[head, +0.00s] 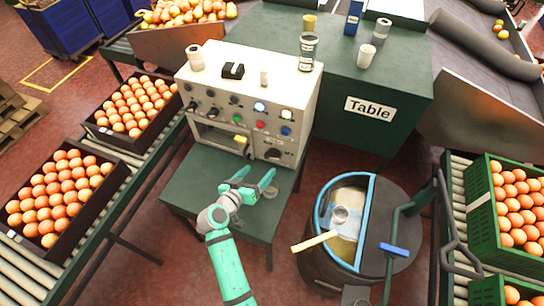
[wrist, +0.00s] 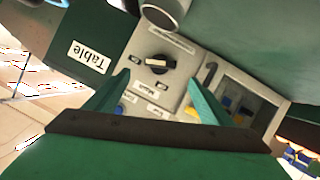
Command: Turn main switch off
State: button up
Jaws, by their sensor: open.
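The main switch appears to be the large black rotary knob low on the right of the control box front (head: 272,155). In the wrist view the knob (wrist: 157,64) sits on a light plate, its handle lying roughly across the picture. Small labels are beside it, too blurred to read surely. My gripper (head: 257,174) is open and empty, in front of and below the box's lower right. In the wrist view its two fingers (wrist: 157,82) point toward the panel, either side of the knob and apart from it.
The control box (head: 220,104) carries coloured buttons and an open recess (head: 215,138). It stands on a green stand (head: 205,185). The green table (head: 375,98) is behind. A round barrel (head: 322,258) stands to the right. Crates of oranges (head: 78,154) are at left.

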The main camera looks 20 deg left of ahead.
aim_at(272, 158)
jog(key=x, duration=0.8)
jog(key=shift+w, duration=0.15)
jog(key=shift+w+a+f, duration=0.15)
jog(key=shift+w, duration=0.1)
jog(key=shift+x, duration=0.85)
jog(key=shift+d, duration=0.2)
jog(key=c, duration=1)
jog(key=shift+c, duration=0.2)
